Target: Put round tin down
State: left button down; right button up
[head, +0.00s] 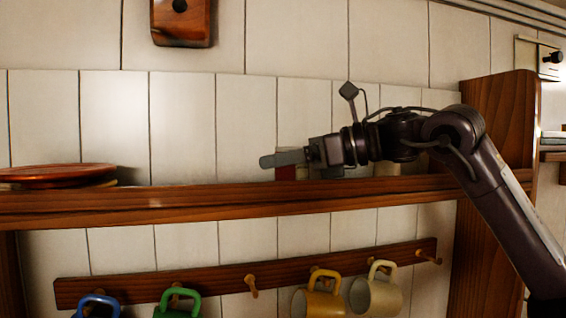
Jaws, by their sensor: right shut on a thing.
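My right gripper (283,158) reaches in from the right, its fingers pointing left, just above the wooden shelf (230,203). It is shut on a small dark red thing, which I take for the round tin (286,173). Only a little of the tin shows below the fingers; the rest is hidden behind them. The tin is close to the shelf top, but I cannot tell whether it touches the board. My left gripper is not in view.
A stack of reddish plates (60,174) lies at the shelf's left. A pale object (387,168) stands behind my right wrist, mostly hidden. A wooden side panel (500,110) bounds the shelf at right. Mugs hang on a peg rail (220,281) below. The shelf between plates and gripper is clear.

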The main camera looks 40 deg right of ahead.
jog(key=o, duration=1)
jog(key=shift+s, duration=0.15)
jog(key=b+v, duration=0.5)
jog(key=v, duration=0.5)
jog(key=shift+s+d+r, duration=0.1)
jog(key=shift+s+d, duration=0.1)
jog(key=shift+s, duration=0.15)
jog(key=shift+s+d+r, duration=0.15)
jog(key=shift+s+d, duration=0.1)
jog(key=shift+s, duration=0.15)
